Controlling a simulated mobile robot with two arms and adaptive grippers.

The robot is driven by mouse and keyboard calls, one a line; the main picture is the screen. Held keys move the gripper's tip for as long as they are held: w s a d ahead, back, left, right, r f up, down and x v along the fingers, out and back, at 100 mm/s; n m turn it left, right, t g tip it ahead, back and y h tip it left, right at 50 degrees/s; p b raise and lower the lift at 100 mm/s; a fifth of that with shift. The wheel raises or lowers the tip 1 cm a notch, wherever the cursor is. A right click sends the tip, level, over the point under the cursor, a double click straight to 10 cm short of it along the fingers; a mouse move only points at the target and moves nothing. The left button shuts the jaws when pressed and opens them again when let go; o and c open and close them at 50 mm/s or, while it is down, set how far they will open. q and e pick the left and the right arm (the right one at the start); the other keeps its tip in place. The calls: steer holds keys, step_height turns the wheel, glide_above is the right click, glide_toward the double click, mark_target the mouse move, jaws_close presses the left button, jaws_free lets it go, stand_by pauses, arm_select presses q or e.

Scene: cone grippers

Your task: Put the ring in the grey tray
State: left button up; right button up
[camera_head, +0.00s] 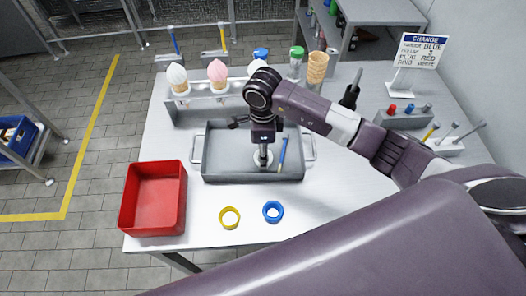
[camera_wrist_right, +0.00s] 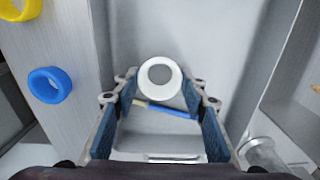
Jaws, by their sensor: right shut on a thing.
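A white ring (camera_head: 263,159) is at the gripper over the floor of the grey tray (camera_head: 225,170), and in the right wrist view the ring (camera_wrist_right: 143,76) sits between the fingertips. My right gripper (camera_head: 263,148) points down into the tray, shut on the white ring; the fingers also show in the wrist view (camera_wrist_right: 160,85). I cannot tell whether the ring touches the tray floor. A blue stick (camera_head: 282,152) with a pale end lies in the tray beside the gripper. My left gripper is not in view.
A yellow ring (camera_head: 230,217) and a blue ring (camera_head: 273,211) lie on the table in front of the tray. A red bin (camera_head: 154,199) stands at the left. A rack (camera_head: 205,109) with cones is behind the tray. A sign (camera_head: 417,52) stands at the back right.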

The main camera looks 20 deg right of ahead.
steer(key=shift+f, duration=0.15)
steer(key=o, duration=0.8)
steer(key=shift+o, duration=0.2)
steer(key=shift+r, duration=0.25)
step_height(320, 180, up, 12)
steer(key=b, duration=0.3)
steer(key=shift+f, duration=0.15)
